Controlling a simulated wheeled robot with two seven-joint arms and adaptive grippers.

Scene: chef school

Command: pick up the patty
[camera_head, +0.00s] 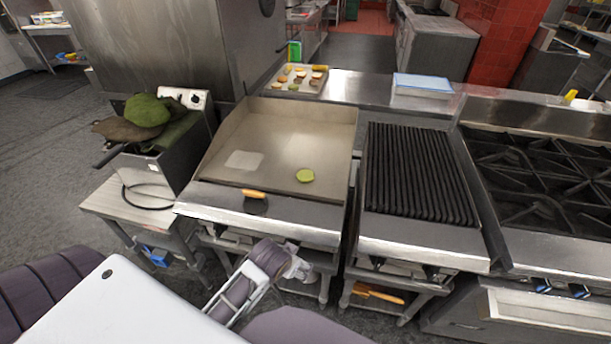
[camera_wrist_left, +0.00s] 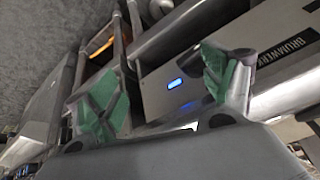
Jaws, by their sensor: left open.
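A tray (camera_head: 284,90) behind the griddle holds several small round brown and yellowish food pieces, too small to tell apart. My left gripper (camera_head: 298,268) is in front of and below the griddle's front edge, well apart from the disc. In the left wrist view its green-padded fingers (camera_wrist_left: 165,92) are spread with nothing between them. My right gripper is not in view.
A spatula with an orange handle (camera_head: 254,193) lies at the griddle's front edge. A ribbed grill (camera_head: 415,172) and a burner stove (camera_head: 545,185) stand to the right. A fryer with green bags (camera_head: 148,110) stands left. The griddle's middle is mostly clear.

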